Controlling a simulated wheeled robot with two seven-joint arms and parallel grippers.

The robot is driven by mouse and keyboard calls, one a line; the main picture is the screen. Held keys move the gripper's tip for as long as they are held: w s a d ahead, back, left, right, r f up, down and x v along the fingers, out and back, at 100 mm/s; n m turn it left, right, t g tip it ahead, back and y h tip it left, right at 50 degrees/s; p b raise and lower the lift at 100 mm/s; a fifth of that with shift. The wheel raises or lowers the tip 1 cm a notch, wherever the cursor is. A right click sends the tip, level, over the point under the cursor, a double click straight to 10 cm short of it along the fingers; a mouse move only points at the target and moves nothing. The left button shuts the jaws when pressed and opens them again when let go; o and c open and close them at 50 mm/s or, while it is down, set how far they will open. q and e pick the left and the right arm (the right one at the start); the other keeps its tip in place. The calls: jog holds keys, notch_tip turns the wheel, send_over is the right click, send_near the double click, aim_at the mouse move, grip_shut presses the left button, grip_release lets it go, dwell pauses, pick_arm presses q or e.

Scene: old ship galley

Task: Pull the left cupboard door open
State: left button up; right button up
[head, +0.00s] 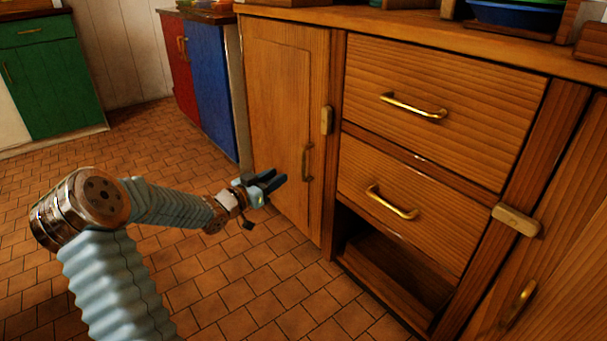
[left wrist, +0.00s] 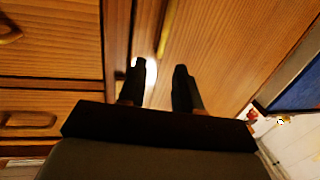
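The left cupboard door (head: 278,90) is plain wood and looks shut. Its upright brass handle (head: 307,162) is near the door's right edge. A small wooden turn-piece (head: 327,120) stands upright by that edge, above the handle. My left gripper (head: 272,181) is in front of the door, to the left of and a little lower than the handle. In the left wrist view its two dark fingers (left wrist: 160,78) are apart with nothing between them. The handle (left wrist: 167,28) shows beyond the fingertips, not touched. My right gripper is not in view.
Right of the door are two drawers with brass handles (head: 413,106) (head: 392,202) and an open space below. A horizontal wooden turn-piece (head: 516,220) is by the right door (head: 560,260). A blue cabinet (head: 210,85) stands left. The tiled floor (head: 240,290) is clear.

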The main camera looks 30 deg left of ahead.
aim_at(302, 157)
pick_arm(q)
jog(key=w, duration=0.4)
jog(key=w+d+b, duration=0.1)
jog(key=w, duration=0.3)
jog(key=w+d+b, duration=0.1)
jog(key=w, duration=0.4)
jog(key=shift+w+r, duration=0.1)
jog(key=shift+r, duration=0.2)
grip_shut()
